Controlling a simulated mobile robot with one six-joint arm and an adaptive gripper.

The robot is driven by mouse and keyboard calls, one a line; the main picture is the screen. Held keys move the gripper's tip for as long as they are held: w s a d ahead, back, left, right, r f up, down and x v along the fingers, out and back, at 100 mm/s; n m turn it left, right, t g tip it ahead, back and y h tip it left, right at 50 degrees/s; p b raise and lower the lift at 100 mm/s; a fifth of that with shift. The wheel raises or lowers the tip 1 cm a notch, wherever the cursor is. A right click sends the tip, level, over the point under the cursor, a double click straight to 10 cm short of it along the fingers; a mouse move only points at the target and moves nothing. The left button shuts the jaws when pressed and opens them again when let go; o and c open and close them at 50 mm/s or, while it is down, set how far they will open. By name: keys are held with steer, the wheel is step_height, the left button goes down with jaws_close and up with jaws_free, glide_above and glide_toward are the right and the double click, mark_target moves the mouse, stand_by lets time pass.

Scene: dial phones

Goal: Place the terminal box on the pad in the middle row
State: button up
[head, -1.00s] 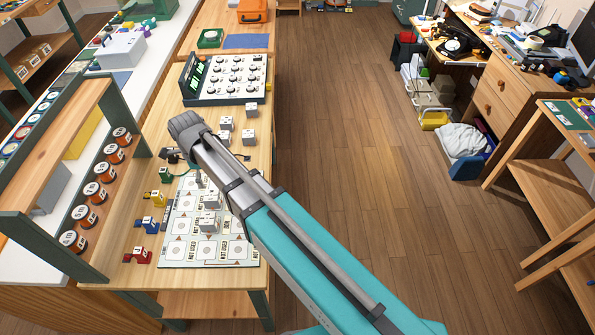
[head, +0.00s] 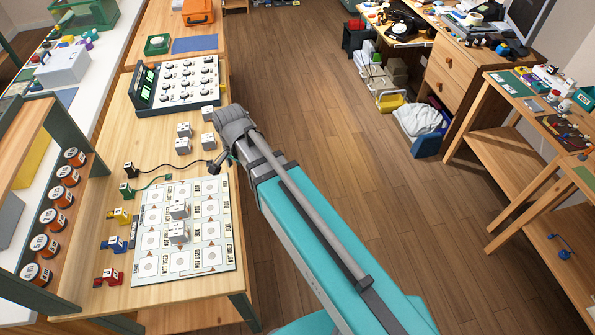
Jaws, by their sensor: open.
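The pale board (head: 160,280) lies on the wooden bench with several square pads in rows; some labels read NOT USED. Two small grey-white terminal boxes stand on it, one near the centre (head: 179,209) and one just nearer the front (head: 178,232). More such boxes stand on the bench behind the board: one (head: 183,130), another (head: 183,146), one (head: 208,114) and one beside my wrist (head: 208,141). My gripper (head: 214,168) is open, above the board's back right edge. It is small and dark, and I see nothing between its fingers. Which pad belongs to the middle row is unclear.
Black (head: 130,169), green (head: 126,188), yellow (head: 120,214), blue (head: 114,243) and red (head: 109,277) plugs line the board's left side. A dark cable runs from the black plug towards my gripper. A dial panel (head: 178,84) stands behind; a spool rack (head: 76,130) stands left.

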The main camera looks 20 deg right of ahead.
steer(key=s+d+n, duration=0.3)
steer(key=d+n, duration=0.1)
steer(key=d, duration=0.3)
steer(key=s+d+n, duration=0.2)
steer(key=d+n, duration=0.2)
steer(key=d, duration=0.4)
steer(key=shift+s+d+n, duration=0.25)
steer(key=shift+s+n, duration=0.15)
